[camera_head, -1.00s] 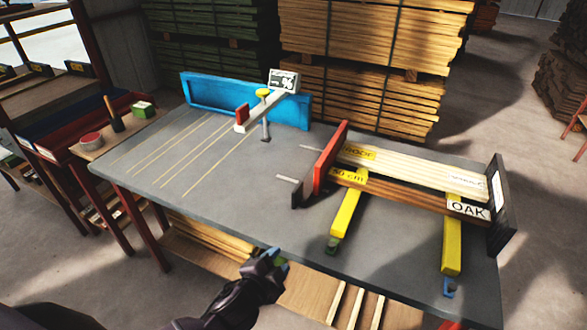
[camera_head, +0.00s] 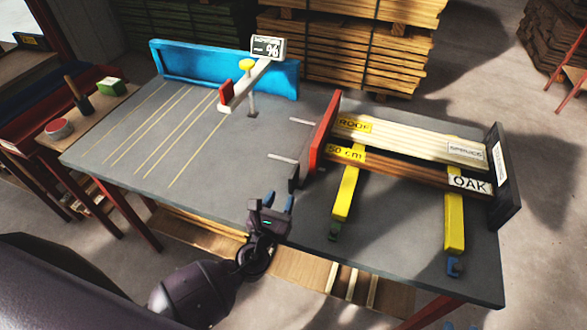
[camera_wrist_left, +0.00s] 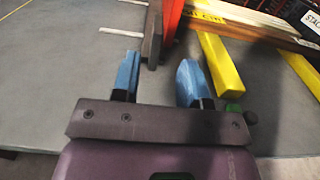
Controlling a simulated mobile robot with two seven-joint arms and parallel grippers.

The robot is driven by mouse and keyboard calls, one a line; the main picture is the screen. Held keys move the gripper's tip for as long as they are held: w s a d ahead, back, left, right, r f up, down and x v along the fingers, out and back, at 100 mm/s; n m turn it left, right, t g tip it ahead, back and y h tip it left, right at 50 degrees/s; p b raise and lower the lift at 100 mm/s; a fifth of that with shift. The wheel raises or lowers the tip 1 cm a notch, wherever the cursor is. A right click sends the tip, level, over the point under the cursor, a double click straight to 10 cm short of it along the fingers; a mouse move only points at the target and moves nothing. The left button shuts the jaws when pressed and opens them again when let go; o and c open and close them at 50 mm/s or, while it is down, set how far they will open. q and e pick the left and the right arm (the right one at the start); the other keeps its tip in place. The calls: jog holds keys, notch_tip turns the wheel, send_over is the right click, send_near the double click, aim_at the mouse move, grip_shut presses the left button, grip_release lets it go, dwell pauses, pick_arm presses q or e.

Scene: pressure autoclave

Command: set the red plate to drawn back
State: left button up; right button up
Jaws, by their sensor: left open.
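The red plate (camera_head: 321,130) stands upright on the grey table, against the left ends of the wooden boards. It also shows at the top of the left wrist view (camera_wrist_left: 172,18). A dark upright block (camera_head: 293,178) sits at its near left side, and it shows in the left wrist view (camera_wrist_left: 152,42). Two pale rods reach left from the plate. My left gripper (camera_head: 279,202) is over the table's front part, just short of the dark block. Its blue fingers (camera_wrist_left: 158,82) are apart with nothing between them. My right gripper is not in view.
Boards labelled SPRUCE (camera_head: 408,139) and OAK (camera_head: 420,175) lie across two yellow rails (camera_head: 346,193) up to a black end plate (camera_head: 502,175). A blue panel (camera_head: 210,70) and a percent sign on a post stand at the back. The table's left part (camera_head: 150,150) is clear.

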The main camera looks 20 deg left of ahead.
aim_at(294, 170)
pick_arm(q)
jog(key=w, duration=1)
jog(key=shift+w+d, duration=0.1)
jog(key=shift+w, duration=0.2)
grip_shut()
